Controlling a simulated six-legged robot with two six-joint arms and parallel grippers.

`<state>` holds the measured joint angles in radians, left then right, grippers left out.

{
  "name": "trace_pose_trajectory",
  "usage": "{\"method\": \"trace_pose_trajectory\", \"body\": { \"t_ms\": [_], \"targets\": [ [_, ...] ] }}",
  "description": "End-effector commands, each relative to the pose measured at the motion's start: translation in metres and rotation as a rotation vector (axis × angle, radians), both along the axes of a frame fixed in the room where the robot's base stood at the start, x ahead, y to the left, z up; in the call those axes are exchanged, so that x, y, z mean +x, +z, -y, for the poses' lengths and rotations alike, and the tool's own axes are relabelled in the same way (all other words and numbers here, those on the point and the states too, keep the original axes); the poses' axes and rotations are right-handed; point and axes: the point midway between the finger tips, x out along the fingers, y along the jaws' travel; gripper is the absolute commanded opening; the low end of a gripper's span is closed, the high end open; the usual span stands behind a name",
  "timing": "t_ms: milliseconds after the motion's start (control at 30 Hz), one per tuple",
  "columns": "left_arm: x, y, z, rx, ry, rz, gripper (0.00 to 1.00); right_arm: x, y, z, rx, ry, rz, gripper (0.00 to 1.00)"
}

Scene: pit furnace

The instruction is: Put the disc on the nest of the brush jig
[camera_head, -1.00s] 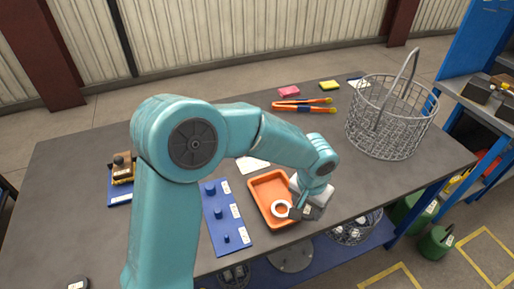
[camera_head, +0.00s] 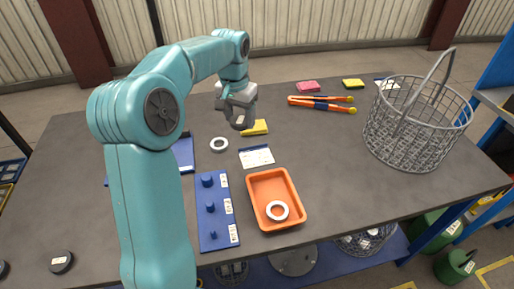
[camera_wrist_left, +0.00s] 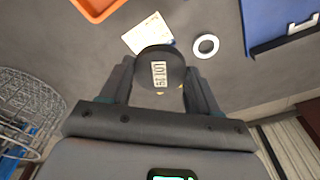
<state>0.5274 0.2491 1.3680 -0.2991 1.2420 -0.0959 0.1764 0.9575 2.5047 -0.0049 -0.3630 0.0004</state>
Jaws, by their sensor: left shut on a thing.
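My left gripper (camera_head: 238,116) is shut on a dark round disc with a white label. The disc (camera_wrist_left: 160,66) shows between the fingers in the left wrist view; in the head view the gripper largely hides it. The gripper hangs over the far middle of the table, close to a yellow piece (camera_head: 254,128), and small yellow bits show just past the disc in the wrist view. A blue plate (camera_head: 184,154) lies partly behind my left arm; I cannot tell whether it is the brush jig, and no nest shows clearly. My right gripper is not in view.
An orange tray (camera_head: 256,193) holds a white ring (camera_head: 277,211). Another white ring (camera_head: 219,144) and a white card (camera_head: 257,156) lie nearby. A blue peg board (camera_head: 220,228) is left of the tray. A wire basket (camera_head: 405,140) stands at right. A labelled dark disc (camera_head: 61,262) lies at lower left.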

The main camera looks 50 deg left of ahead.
Motion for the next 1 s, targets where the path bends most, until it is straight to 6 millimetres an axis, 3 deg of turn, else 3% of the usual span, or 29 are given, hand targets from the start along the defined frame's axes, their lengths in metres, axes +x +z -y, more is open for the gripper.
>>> {"method": "trace_pose_trajectory", "body": {
  "t_ms": [33,100,267,367,700,1000],
  "targets": [
    [-0.013,0.007,-0.018,0.003,0.027,0.007,0.16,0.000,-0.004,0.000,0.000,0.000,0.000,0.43],
    [-0.027,0.016,-0.034,0.003,0.042,0.010,0.16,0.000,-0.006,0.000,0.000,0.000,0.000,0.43],
    [-0.042,0.019,-0.049,0.002,0.057,0.011,0.16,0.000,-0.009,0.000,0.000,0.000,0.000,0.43],
    [-0.043,-0.002,-0.049,0.000,0.056,0.009,0.16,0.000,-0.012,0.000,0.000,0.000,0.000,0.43],
    [-0.039,-0.098,-0.048,-0.001,0.055,0.009,0.16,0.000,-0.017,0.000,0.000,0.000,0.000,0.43],
    [-0.038,-0.137,-0.048,0.002,0.055,0.011,0.16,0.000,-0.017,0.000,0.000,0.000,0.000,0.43]
  ]
}}
